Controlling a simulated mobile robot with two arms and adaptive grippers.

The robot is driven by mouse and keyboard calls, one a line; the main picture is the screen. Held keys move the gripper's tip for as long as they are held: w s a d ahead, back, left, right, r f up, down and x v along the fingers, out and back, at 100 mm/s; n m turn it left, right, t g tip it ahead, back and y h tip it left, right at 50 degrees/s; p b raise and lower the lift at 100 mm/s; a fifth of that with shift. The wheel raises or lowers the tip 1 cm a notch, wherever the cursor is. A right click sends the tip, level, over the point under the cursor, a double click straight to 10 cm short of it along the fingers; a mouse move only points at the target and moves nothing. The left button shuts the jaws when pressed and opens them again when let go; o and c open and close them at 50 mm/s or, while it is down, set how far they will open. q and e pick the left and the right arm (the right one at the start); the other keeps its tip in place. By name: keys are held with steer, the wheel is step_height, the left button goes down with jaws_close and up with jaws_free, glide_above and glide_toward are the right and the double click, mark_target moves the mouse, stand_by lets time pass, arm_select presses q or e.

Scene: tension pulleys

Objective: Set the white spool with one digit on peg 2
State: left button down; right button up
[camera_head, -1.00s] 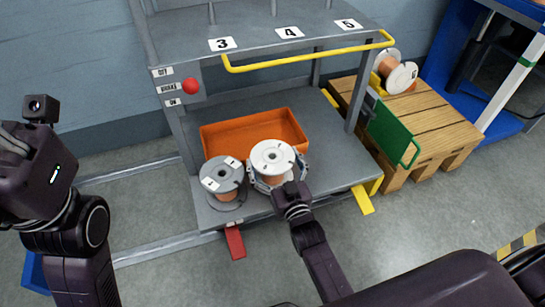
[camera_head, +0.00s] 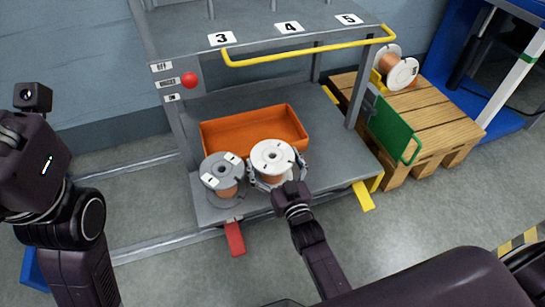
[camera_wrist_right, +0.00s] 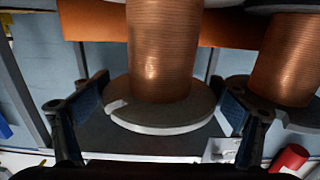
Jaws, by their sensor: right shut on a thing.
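The white spool (camera_head: 272,155), wound with copper wire, stands upright at the front of the cart's lower shelf. Any digit on its top is too small to read. My right gripper (camera_head: 272,180) is shut on it, with the fingers on either side. In the right wrist view the fingers flank the spool's pale lower flange (camera_wrist_right: 165,122), and its copper winding (camera_wrist_right: 163,50) rises between them. I cannot tell whether it is lifted off the shelf. Peg 2 is not in view; the upper shelf shows labels 3, 4 and 5. My left arm is at the left edge, its fingers out of view.
A grey spool (camera_head: 222,172) with white labels stands close beside the white one. An orange bin (camera_head: 252,118) lies behind them. A yellow rail (camera_head: 310,54) crosses above. Red (camera_head: 235,238) and yellow (camera_head: 363,196) pedals project in front. A wooden pallet (camera_head: 425,110) stands at the right.

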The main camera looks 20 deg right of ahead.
steer(key=shift+f, duration=0.1)
steer(key=shift+s+f, duration=0.1)
steer(key=shift+f, duration=0.2)
stand_by(0.5)
steer(key=o, duration=1.5)
steer(key=shift+c, duration=0.2)
steer(key=shift+r, duration=0.1)
steer(key=shift+s+d, duration=0.15)
steer(key=shift+s, duration=3.6)
